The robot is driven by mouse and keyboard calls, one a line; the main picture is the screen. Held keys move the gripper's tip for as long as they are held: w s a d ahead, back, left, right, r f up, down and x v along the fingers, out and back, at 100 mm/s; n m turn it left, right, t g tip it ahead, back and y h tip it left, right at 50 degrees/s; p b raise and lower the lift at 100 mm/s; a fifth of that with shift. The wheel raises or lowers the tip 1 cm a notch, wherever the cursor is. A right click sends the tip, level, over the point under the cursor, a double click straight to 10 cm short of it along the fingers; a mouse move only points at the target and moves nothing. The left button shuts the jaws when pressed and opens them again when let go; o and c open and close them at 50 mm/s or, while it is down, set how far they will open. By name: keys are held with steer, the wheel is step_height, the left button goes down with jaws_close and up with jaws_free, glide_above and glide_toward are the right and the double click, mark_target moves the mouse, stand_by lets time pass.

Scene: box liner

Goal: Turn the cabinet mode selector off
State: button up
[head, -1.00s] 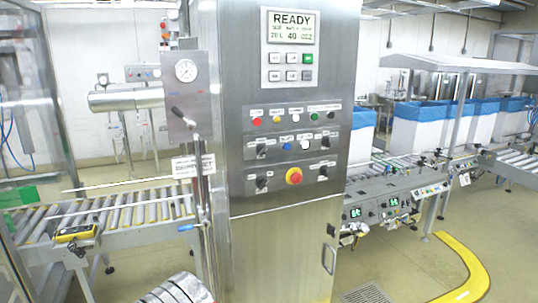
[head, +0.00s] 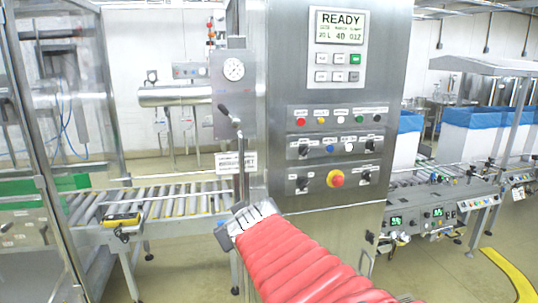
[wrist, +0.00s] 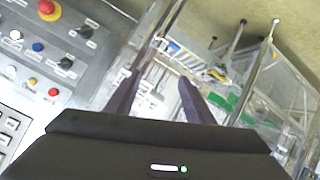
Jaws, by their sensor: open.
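The steel cabinet (head: 325,245) stands at centre right with a READY display (head: 340,27). Its panel has several black selector knobs, including an upper left one (head: 303,150), a lower left one (head: 302,183) and a lower right one (head: 366,177). Their labels are too small to read, so I cannot tell which is the mode selector. My gripper (head: 250,216), on its red-sleeved arm, is below and left of the knobs, apart from them. In the wrist view my gripper (wrist: 163,76) is open with nothing between its fingers; two knobs (wrist: 86,32) (wrist: 66,62) show at left.
A red emergency stop (head: 336,178) sits between the lower knobs, with coloured buttons above. A lever (head: 229,115) and vertical pipe stand left of the panel, near my gripper. Roller conveyors (head: 160,205) flank the cabinet. A glass-walled frame (head: 60,120) is at far left.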

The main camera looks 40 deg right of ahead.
steer(key=d+r+n+t+h, duration=0.1)
steer(key=d+r+t+h, duration=0.3)
steer(key=d, duration=1.2)
steer(key=n+t+y, duration=0.1)
steer(key=n, duration=0.2)
glide_toward(305, 152)
steer(key=d+v, duration=0.1)
steer(key=v, duration=0.5)
steer(key=shift+s+a, duration=0.15)
steer(key=shift+a, duration=0.1)
steer(key=x, duration=1.4)
steer(key=shift+a, duration=0.2)
steer(key=shift+n, duration=0.3)
steer(key=c, duration=1)
